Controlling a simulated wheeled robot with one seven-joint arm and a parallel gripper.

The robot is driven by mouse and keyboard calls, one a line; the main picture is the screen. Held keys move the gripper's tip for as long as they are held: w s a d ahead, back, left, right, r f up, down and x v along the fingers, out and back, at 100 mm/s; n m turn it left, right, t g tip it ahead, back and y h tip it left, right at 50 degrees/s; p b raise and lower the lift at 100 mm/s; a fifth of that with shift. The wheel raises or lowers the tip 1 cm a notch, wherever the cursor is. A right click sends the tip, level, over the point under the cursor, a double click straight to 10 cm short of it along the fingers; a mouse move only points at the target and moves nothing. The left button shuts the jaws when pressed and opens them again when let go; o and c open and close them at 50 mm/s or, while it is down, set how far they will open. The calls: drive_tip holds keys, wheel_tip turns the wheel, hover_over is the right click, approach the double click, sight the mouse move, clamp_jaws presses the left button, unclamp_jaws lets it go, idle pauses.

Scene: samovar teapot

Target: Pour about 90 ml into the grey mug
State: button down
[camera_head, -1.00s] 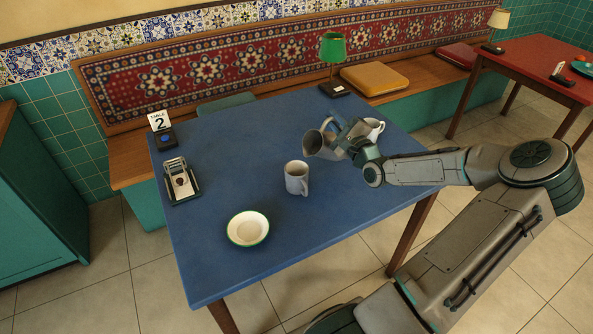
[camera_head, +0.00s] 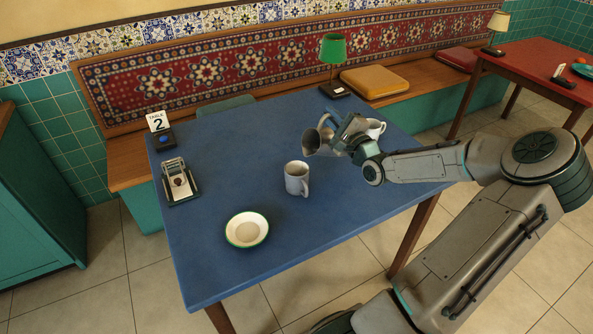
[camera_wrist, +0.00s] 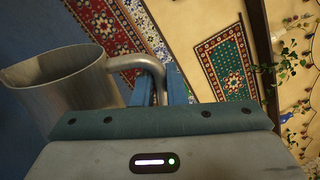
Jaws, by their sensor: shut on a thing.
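The grey mug (camera_head: 296,178) stands upright on the blue table (camera_head: 240,190), its handle toward the right. My gripper (camera_head: 341,135) is shut on the handle of a metal jug (camera_head: 312,140). The jug is held tilted above the table, behind and to the right of the grey mug, its mouth toward the left. In the wrist view the jug (camera_wrist: 65,85) is at the left and its handle runs between my fingers (camera_wrist: 160,90). No stream of liquid shows. The inside of the grey mug is too small to read.
A white mug (camera_head: 374,128) stands just behind my gripper. A green-rimmed bowl (camera_head: 247,229) is at the front. A metal device (camera_head: 179,182) and a table-number sign (camera_head: 158,128) are at the left, a green lamp (camera_head: 333,60) at the back. The table's middle left is clear.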

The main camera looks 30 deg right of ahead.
sight(324, 117)
drive_tip(key=shift+s+a+r+n+b, duration=0.1)
drive_tip(key=shift+a+r+n+b, duration=0.45)
drive_tip(key=shift+n+b, duration=0.35)
idle(0.8)
drive_tip(key=shift+s+a+r+n+y, duration=0.1)
drive_tip(key=shift+a+n+y, duration=0.1)
drive_tip(key=shift+a, duration=0.2)
drive_tip(key=shift+s+a+r+n+y, duration=0.1)
drive_tip(key=shift+a+n, duration=0.1)
drive_tip(key=shift+a, duration=0.15)
idle(0.6)
drive_tip(key=d+m+p, duration=0.1)
drive_tip(key=d+f+m+p, duration=0.1)
drive_tip(key=d+m+h+p, duration=0.1)
drive_tip(key=shift+w+d+f+m+p, duration=0.2)
drive_tip(key=shift+w+f+m+p, duration=0.1)
drive_tip(key=shift+w+f, duration=0.1)
drive_tip(key=shift+f, duration=0.1)
drive_tip(key=shift+d+f+m+p, duration=0.35)
drive_tip(key=shift+d+m+p, duration=0.05)
drive_tip(key=shift+m+p, duration=0.3)
drive_tip(key=shift+w+d+f+m+h+p, duration=0.15)
drive_tip(key=shift+d+f+m+h+p, duration=0.3)
drive_tip(key=shift+f+m, duration=0.4)
idle(0.7)
